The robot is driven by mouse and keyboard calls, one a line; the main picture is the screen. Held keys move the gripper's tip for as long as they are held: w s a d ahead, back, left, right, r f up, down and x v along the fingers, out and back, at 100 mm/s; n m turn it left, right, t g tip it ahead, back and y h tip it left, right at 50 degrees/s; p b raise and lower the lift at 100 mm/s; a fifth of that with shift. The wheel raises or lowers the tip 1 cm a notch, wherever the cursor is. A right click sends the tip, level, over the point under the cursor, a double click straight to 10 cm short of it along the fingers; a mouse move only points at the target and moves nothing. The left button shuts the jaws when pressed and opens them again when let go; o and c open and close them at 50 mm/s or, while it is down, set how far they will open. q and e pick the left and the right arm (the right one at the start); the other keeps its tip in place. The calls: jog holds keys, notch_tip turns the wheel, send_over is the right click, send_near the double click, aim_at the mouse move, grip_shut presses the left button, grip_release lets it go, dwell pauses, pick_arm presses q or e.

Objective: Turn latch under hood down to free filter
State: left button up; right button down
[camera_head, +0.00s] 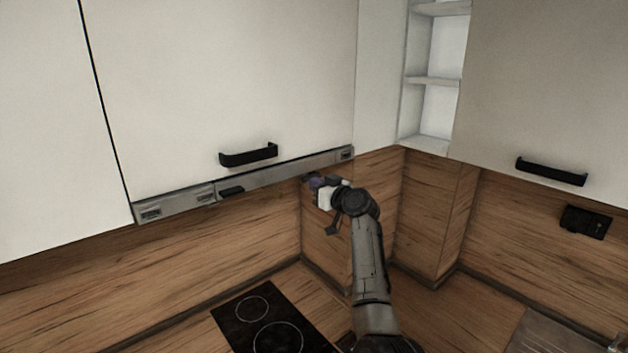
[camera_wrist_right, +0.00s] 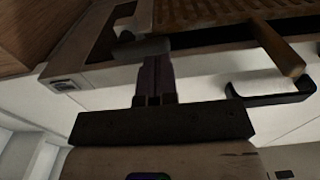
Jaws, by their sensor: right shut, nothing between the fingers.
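The range hood shows in the head view as a thin grey metal strip (camera_head: 282,173) under the white cabinet. My right gripper (camera_head: 315,183) is raised to just below the right part of this strip. In the right wrist view my right gripper (camera_wrist_right: 156,60) has its fingers together with nothing between them, pointing at the hood's underside. A brown slotted filter panel (camera_wrist_right: 215,12) shows there at the top. A small grey piece (camera_wrist_right: 146,47) lies at the fingertips; it may be the latch, and I cannot tell whether they touch. My left gripper is out of view.
A black tab (camera_head: 231,191) sits at the hood strip's lower edge. A black cabinet handle (camera_head: 249,155) is above it. The dark cooktop (camera_head: 268,318) lies below. Wooden splashback (camera_head: 325,225) and a corner column (camera_head: 428,215) stand near my right arm.

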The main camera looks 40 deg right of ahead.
jog(key=shift+w, duration=0.6)
jog(key=shift+w+b, duration=0.5)
jog(key=shift+f+b, duration=0.55)
jog(key=shift+b, duration=0.1)
dwell(0.4)
jog(key=shift+d+f+b, duration=0.1)
jog(key=shift+f+b, duration=0.3)
jog(key=shift+b, duration=0.05)
jog(key=shift+f, duration=0.1)
dwell(0.7)
